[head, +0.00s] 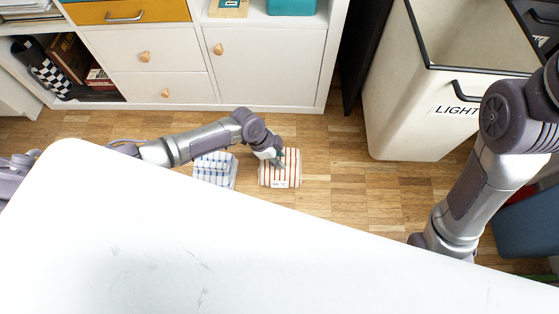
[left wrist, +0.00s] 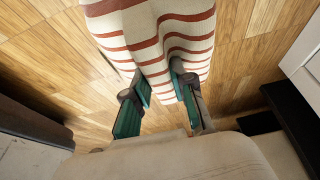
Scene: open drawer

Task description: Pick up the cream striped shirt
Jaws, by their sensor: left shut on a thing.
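The cream striped shirt (head: 284,176) is folded, with red stripes and a small pale label at its near edge. It appears at floor level beyond the white table. My left gripper (head: 272,157) reaches down onto its left part. In the left wrist view the shirt (left wrist: 150,30) hangs or lies at the top, and its cloth runs down between the two fingers of the left gripper (left wrist: 162,88), which are shut on it. Whether the shirt is clear of the floor I cannot tell. My right arm is at the right of the head view; its gripper is hidden behind the table.
A blue-and-white striped shirt (head: 212,172) lies left of the cream one, partly under my left forearm. The white table (head: 200,235) fills the foreground. White cabinets (head: 265,65) stand behind, and a bin marked "LIGHT" (head: 400,110) stands right. Wooden floor (head: 335,165) is clear between.

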